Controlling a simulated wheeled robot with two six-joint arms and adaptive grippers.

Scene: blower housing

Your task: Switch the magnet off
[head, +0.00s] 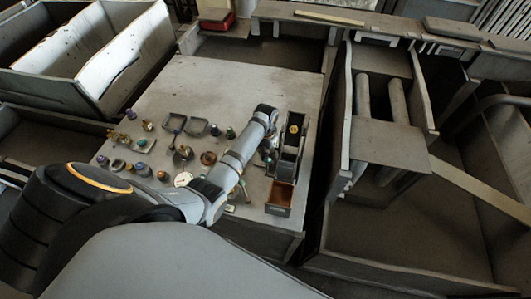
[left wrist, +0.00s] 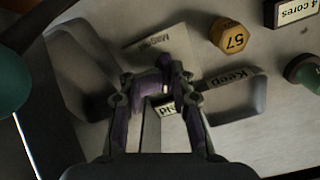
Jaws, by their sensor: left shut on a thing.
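My left gripper (left wrist: 165,78) is shut on a small part with a pale spot, mostly hidden by the fingers; I take it for the magnet's switch. A pale plate (left wrist: 150,42) with faint lettering that seems to begin "Mag" lies just beyond the fingertips. A dark label reading "Keep" (left wrist: 229,78) is right of the fingers, and a partly covered label (left wrist: 167,108) shows between them. In the head view my left gripper (head: 269,158) is at the left side of a dark upright housing (head: 290,150), largely hidden by my arm. My right gripper is not in view.
A yellow hexagonal tag marked 57 (left wrist: 232,37), a "4 cores" label (left wrist: 294,11) and a green knob (left wrist: 304,72) are close by. A brown open box (head: 279,198) stands at the table's front. Several small parts crowd the table's left; its back (head: 240,85) is clear.

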